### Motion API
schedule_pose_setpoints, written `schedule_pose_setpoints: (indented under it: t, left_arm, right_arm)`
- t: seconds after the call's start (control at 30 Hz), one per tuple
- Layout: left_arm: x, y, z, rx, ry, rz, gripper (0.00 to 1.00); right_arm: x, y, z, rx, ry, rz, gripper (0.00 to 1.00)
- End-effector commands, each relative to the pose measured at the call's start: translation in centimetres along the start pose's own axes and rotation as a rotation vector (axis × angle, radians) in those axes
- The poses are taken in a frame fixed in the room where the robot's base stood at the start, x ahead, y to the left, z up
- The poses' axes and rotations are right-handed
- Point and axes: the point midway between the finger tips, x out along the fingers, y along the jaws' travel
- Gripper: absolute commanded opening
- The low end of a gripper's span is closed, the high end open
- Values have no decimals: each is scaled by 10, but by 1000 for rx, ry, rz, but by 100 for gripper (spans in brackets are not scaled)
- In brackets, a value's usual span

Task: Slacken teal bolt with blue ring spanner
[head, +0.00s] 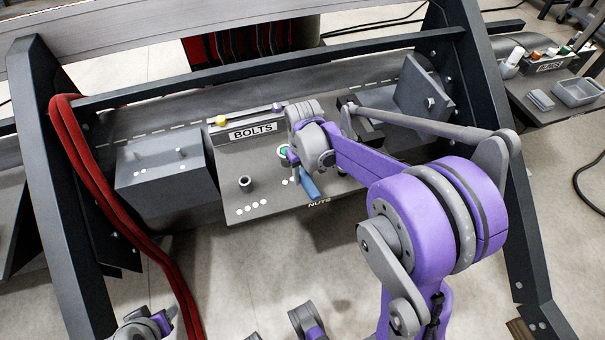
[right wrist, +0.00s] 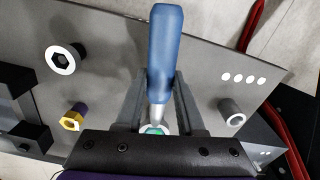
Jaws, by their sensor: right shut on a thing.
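My right gripper (head: 299,166) is low over the grey panel, with its fingers (right wrist: 158,112) on either side of the blue spanner's metal shank. The blue ring spanner (right wrist: 164,50) shows its blue handle clear of the fingers; the handle also shows in the head view (head: 309,186). The teal bolt (right wrist: 153,130) shows at the shank's lower end, partly hidden by my gripper's body, and as a small green spot in the head view (head: 283,152). I cannot tell whether the ring sits around the bolt or just over it.
A yellow-headed bolt (right wrist: 72,120) and a hex socket (right wrist: 62,60) stand nearby. A grey box (head: 165,175) and red hoses (head: 135,235) lie left.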

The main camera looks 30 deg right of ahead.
Motion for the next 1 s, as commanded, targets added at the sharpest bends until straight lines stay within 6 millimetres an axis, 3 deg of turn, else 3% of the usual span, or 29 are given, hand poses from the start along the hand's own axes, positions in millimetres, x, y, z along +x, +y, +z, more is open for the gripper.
schedule_pose_setpoints:
  t: [1.0]
  left_arm:
    - [0, 0, 0, 0, 0, 0, 50]
  right_arm:
    - [0, 12, -1, -103, 0, 1, 0]
